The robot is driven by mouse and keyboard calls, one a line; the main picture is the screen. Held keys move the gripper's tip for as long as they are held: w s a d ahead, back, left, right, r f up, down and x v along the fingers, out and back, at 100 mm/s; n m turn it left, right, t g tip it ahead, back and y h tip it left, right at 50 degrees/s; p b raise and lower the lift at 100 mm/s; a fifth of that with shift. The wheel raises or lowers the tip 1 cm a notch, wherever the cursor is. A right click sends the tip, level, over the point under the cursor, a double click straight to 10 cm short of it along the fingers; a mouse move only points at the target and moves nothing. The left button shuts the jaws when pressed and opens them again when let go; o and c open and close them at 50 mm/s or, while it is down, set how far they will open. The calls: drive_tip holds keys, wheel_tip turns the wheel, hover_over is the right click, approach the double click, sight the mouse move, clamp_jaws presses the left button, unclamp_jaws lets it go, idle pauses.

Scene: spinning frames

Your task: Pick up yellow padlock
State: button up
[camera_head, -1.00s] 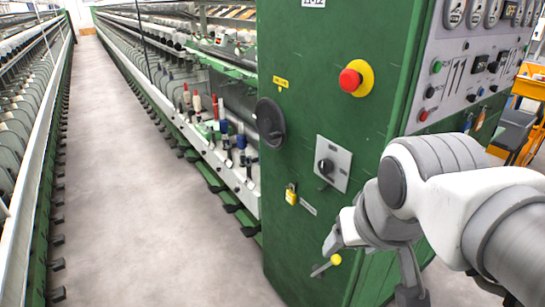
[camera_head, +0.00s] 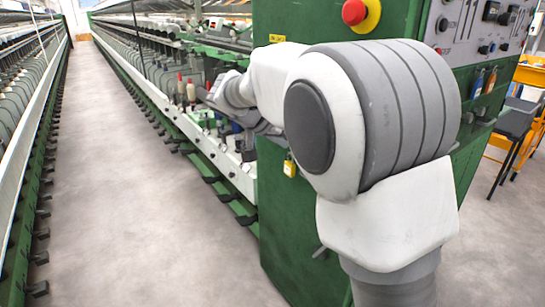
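The yellow padlock (camera_head: 290,168) hangs on the green cabinet's front face, just left of my arm's large joint. My arm fills the middle of the view and reaches left across the cabinet. My gripper end (camera_head: 216,92) is small and partly hidden at the far end of the arm, up and left of the padlock and apart from it in the picture. I cannot make out its fingers or whether they are open.
The green cabinet (camera_head: 276,245) carries a red stop button (camera_head: 354,12) and a low lever (camera_head: 320,252), partly hidden by my arm. Spinning frames (camera_head: 150,75) line both sides of the clear aisle floor (camera_head: 130,200). An orange cart (camera_head: 530,75) stands at right.

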drive_tip(key=w+a+f+m+t+h+b, duration=0.25)
drive_tip(key=w+a+f+b, duration=0.25)
drive_tip(key=w+a+f, duration=0.55)
drive_tip(key=x, duration=1.7)
drive_tip(key=shift+w+d+t, duration=0.25)
drive_tip(key=shift+d+t, duration=0.1)
drive_tip(key=shift+d, duration=0.05)
clamp_jaws()
